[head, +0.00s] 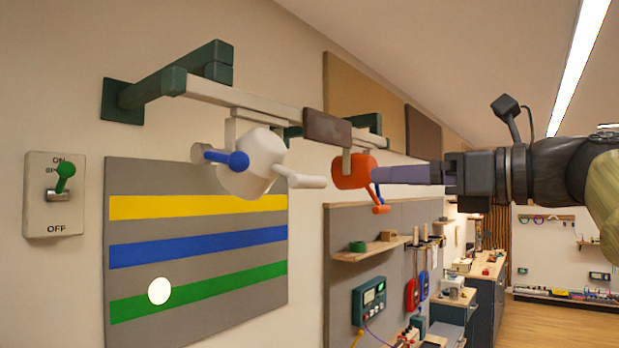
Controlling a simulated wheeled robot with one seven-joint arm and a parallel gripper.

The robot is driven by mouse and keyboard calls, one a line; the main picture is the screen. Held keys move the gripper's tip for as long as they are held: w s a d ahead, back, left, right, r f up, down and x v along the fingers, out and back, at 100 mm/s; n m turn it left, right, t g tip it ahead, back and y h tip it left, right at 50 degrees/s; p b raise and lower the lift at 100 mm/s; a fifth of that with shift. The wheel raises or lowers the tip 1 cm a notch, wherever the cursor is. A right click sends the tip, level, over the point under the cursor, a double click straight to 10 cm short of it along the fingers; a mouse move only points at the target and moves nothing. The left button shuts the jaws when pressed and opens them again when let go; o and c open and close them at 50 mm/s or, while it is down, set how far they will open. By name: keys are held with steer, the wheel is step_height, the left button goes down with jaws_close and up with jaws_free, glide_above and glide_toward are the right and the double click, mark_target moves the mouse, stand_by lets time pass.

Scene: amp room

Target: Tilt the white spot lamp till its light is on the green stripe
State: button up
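The white spot lamp (254,164) hangs from a rail, with a blue lever (238,160) on its left and a white handle (302,181) pointing right. A round white light spot (159,291) lies on the striped board (200,178). The spot is mostly on the green stripe (220,284), and its top reaches onto the grey above. My gripper (380,175) is right of the white lamp and apart from it, its purple fingers level and pointing left beside the red lamp (350,170). I cannot tell whether the fingers are parted or touch the red lamp.
The rail (270,105) and its green wall bracket (170,80) run above the lamps. A wall switch (55,195) at the left has its green lever up toward ON. A shelf (370,248) and a tool panel stand below the red lamp. Yellow and blue stripes lie above the green one.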

mark_target(314, 179)
steer(key=shift+a, duration=0.2)
steer(key=shift+a, duration=0.15)
steer(key=p+x, duration=0.7)
steer(key=x, duration=0.9)
steer(key=shift+w+r, duration=0.15)
steer(key=shift+w, duration=0.05)
steer(key=shift+w+a, duration=0.3)
steer(key=shift+a, duration=0.1)
steer(key=shift+s, duration=0.1)
steer(key=shift+c, duration=0.2)
